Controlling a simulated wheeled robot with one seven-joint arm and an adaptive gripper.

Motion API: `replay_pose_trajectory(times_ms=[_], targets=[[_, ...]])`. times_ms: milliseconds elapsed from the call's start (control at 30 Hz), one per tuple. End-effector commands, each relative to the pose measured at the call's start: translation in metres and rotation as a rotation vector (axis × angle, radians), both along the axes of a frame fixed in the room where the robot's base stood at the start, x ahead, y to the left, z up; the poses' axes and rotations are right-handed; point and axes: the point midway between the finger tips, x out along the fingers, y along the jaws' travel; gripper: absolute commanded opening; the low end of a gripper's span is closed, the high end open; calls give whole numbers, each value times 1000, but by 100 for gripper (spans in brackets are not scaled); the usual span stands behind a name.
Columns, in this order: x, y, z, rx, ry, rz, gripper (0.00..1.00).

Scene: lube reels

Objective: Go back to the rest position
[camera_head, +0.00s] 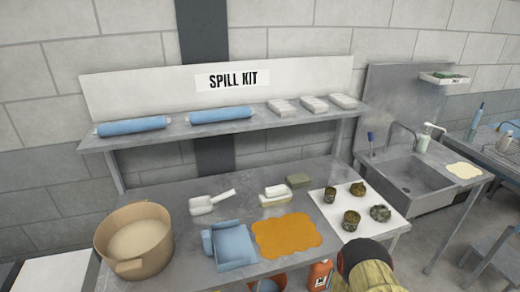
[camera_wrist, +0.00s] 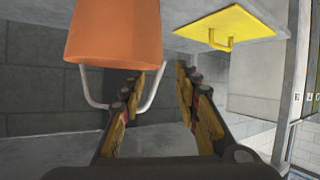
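In the head view a rounded black and olive part of my arm is at the bottom right, by the steel table's (camera_head: 180,265) front edge. My fingers are not visible there.
On the table are a tan tub (camera_head: 135,243), a white scoop (camera_head: 211,202), a blue folded item (camera_head: 230,245), an orange cloth (camera_head: 286,236) and a white mat (camera_head: 372,200) with dirty lumps. A shelf (camera_head: 255,122) holds blue rolls. A yellow plate (camera_wrist: 225,27) shows in the wrist view.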

Motion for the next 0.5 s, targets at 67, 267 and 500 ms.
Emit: replay_pose_trajectory(times_ms=[67,267,500], targets=[[-5,-5,-13,-32,46,-5,32],[-55,-48,-83,-219,356,-94,32],[-84,-132,-62,-466,695,-300,32]])
